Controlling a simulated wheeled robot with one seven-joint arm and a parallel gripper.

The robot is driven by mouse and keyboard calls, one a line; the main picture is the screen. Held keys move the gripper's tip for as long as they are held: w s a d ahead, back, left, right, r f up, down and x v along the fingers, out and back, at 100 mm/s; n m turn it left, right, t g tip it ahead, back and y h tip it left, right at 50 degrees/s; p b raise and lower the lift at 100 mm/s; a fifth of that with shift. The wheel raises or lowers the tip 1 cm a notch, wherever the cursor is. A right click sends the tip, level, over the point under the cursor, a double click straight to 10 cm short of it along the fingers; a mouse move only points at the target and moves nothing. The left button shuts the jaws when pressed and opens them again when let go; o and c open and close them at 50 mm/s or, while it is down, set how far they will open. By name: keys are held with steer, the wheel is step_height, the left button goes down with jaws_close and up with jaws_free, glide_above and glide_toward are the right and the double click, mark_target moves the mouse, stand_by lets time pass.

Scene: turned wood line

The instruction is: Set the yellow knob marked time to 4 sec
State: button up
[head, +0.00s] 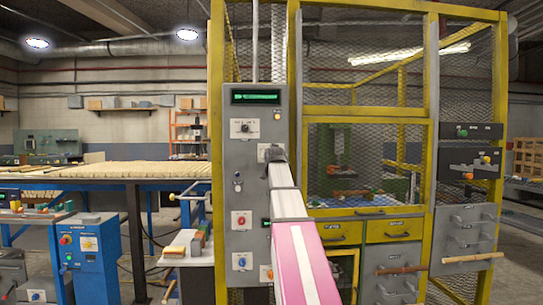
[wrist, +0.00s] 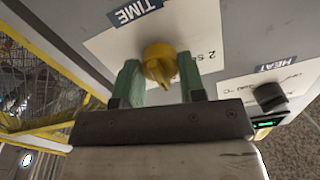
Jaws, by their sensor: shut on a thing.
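The yellow knob (wrist: 160,62) sits on a white plate under a blue TIME label (wrist: 133,10) in the wrist view. The mark "2 S…" (wrist: 208,56) is printed to its right; other marks are hidden or out of view. My gripper (wrist: 159,74) has its two green fingers on either side of the knob, shut on it. A ridge on the knob points toward the lower part of the picture, but its exact setting is hard to read. In the head view my gripper (head: 275,155) is at the grey control panel (head: 255,185) and hides the knob.
A black knob (wrist: 269,96) under a HEAT label is close to the right of my gripper in the wrist view. In the head view, the panel also has a green display (head: 255,96), a red knob (head: 241,220) and a blue knob (head: 241,261). A yellow mesh cage (head: 432,110) stands right.

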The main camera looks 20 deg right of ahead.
steer(key=o, duration=0.9)
steer(key=shift+s, duration=0.15)
steer(key=v, duration=1)
steer(key=shift+s+a, duration=0.1)
steer(key=shift+s, duration=0.2)
